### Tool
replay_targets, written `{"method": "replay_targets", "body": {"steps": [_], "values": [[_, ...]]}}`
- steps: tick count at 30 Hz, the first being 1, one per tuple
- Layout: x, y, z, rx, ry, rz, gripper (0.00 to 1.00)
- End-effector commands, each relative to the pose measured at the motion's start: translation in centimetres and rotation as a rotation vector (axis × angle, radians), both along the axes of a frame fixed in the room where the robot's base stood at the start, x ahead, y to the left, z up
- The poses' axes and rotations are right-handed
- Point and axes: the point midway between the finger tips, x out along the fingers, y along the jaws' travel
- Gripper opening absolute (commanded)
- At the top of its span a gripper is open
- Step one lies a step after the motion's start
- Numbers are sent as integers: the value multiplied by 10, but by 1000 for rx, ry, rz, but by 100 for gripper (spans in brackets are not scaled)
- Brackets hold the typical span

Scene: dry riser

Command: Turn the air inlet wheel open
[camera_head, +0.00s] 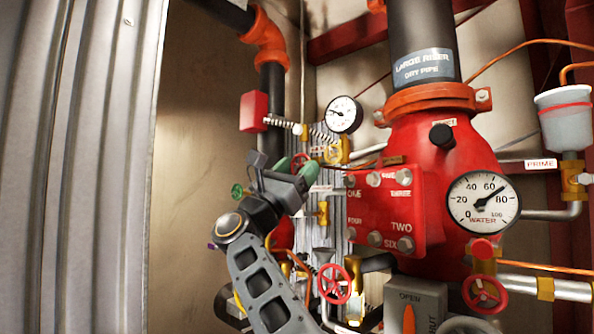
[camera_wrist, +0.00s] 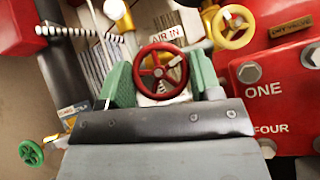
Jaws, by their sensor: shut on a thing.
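The air inlet wheel (camera_wrist: 159,71) is a small dark red spoked handwheel in the middle of the wrist view, with a white "AIR IN" label (camera_wrist: 167,36) just behind it. My gripper (camera_wrist: 161,78) has its two green fingers on the left and right sides of the wheel and is shut on its rim. The wheel's lower edge is close to the dark gripper body. In the head view my gripper (camera_head: 296,166) reaches up to the small valves left of the red housing, and the wheel (camera_head: 300,160) is mostly hidden behind the fingers.
A yellow handwheel (camera_wrist: 233,27) is just right of my gripper. A green handwheel (camera_wrist: 31,152) is at lower left. The red valve housing (camera_head: 385,210) stands close on the right. Another red handwheel (camera_head: 334,284) is below. A metal wall (camera_head: 75,170) is at left.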

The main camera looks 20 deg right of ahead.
Motion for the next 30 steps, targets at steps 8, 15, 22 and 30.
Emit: {"method": "replay_targets", "body": {"steps": [8,15,22,30], "values": [[-1,0,-1,-10,15,-1,35],[-3,-2,-3,-78,118,-1,35],[-4,-2,-1,-194,290,-1,35],[-5,-3,2,-337,506,-1,35]]}}
